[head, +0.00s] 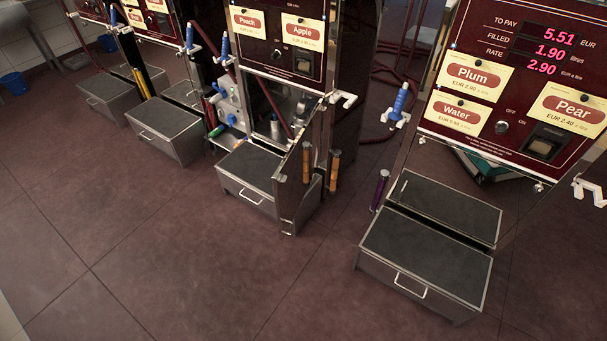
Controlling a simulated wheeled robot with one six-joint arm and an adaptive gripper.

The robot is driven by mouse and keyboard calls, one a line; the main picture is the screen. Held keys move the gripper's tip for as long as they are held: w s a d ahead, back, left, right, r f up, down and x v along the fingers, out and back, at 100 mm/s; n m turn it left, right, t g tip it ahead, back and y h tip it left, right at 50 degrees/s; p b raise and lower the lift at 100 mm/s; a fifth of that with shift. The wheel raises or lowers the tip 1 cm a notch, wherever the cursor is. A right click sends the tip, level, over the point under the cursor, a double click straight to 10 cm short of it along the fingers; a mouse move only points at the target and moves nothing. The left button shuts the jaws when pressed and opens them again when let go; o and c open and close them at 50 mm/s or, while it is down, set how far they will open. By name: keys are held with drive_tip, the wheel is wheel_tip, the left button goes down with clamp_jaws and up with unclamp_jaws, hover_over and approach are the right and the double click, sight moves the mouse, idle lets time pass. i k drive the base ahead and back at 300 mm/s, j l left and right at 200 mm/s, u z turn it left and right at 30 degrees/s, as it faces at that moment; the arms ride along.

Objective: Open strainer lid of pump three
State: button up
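The pump with Peach and Apple labels (277,29) stands in the upper middle. No pump number is readable, so I cannot tell for certain which is pump three. Its lower cabinet is open, and a metal-framed door (289,195) stands swung out toward me. Inside is a small round metallic part (302,106) at the right, possibly the strainer; its lid is too small to make out. My gripper is not in view.
A drawer step (249,180) sits before the open cabinet. The Plum, Water and Pear pump (520,75) and its step (425,260) stand at right. Orange-handled (334,170) and purple-handled (380,190) parts stick up between. Dark tiled floor (170,255) is clear in front.

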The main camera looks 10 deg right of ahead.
sight(298, 123)
drive_tip(key=i+j+u, duration=0.7)
drive_tip(key=i+u, duration=0.2)
drive_tip(key=i, duration=0.5)
drive_tip(key=i+u, duration=0.45)
drive_tip(key=i, duration=0.5)
drive_tip(key=i+z, duration=0.2)
drive_tip(key=i, duration=0.35)
drive_tip(key=i+j+z, duration=0.2)
drive_tip(key=i, duration=0.35)
drive_tip(key=i+z, duration=0.2)
drive_tip(key=z, duration=0.2)
drive_tip(key=i+z, duration=0.15)
drive_tip(key=z, duration=0.3)
drive_tip(key=i+z, duration=0.2)
drive_tip(key=z, duration=0.2)
drive_tip(key=i+j+z, duration=0.15)
drive_tip(key=z, duration=0.25)
drive_tip(key=i+j+z, duration=0.1)
drive_tip(key=z, duration=0.3)
drive_tip(key=i+j+z, duration=0.2)
drive_tip(key=z, duration=0.2)
drive_tip(key=i+j+z, duration=0.25)
drive_tip(key=z, duration=0.15)
